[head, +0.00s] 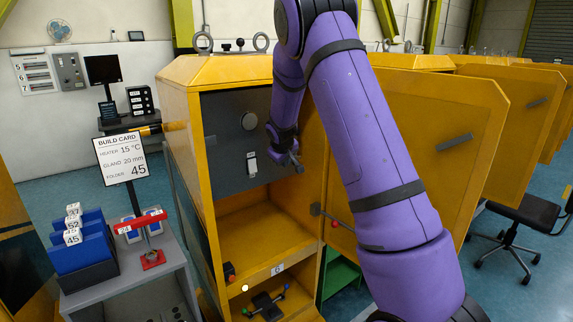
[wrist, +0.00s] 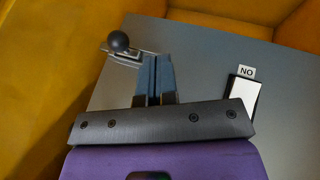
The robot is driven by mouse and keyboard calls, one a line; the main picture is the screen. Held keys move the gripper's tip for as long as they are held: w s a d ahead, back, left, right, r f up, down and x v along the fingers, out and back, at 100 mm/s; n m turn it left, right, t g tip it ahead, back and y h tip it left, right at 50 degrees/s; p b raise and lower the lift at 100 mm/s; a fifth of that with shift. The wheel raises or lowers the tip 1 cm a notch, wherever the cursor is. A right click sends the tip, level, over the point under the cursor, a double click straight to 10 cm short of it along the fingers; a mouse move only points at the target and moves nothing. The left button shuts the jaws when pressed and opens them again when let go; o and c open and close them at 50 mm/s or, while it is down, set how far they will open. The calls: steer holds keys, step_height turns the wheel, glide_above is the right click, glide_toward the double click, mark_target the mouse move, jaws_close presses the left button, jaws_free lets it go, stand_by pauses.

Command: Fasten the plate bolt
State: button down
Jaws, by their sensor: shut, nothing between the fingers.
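The dark grey plate (head: 228,128) stands upright in the upper part of the open yellow cabinet. It also fills much of the wrist view (wrist: 205,60). A metal bolt with a black ball knob (wrist: 118,41) sits at the plate's edge in the wrist view, beside the yellow wall. My gripper (wrist: 155,58) is shut and empty, with its fingertips just right of the knob and over or near the end of the bolt's metal base. I cannot tell if they touch it. In the head view my gripper (head: 295,164) is at the plate's right side; the bolt is hidden there.
The open cabinet door (head: 430,130) stands right, behind my arm. A build card (head: 121,158) and blue holder (head: 80,245) stand left.

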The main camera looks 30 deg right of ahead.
steer(key=v, duration=0.8)
steer(key=shift+s+r, duration=0.2)
steer(key=shift+r, duration=0.2)
steer(key=s+a+r+m+y, duration=0.1)
steer(key=s+a+r, duration=0.5)
steer(key=s, duration=0.4)
steer(key=s+a+r+m+y, duration=0.1)
steer(key=s+a+r+y, duration=0.1)
steer(key=s+a+r, duration=0.6)
steer(key=s+a, duration=0.2)
steer(key=s, duration=0.9)
steer(key=s+a+y, duration=0.1)
steer(key=s+a, duration=0.1)
steer(key=s, duration=1)
steer(key=shift+a+f, duration=0.15)
steer(key=shift+f, duration=0.2)
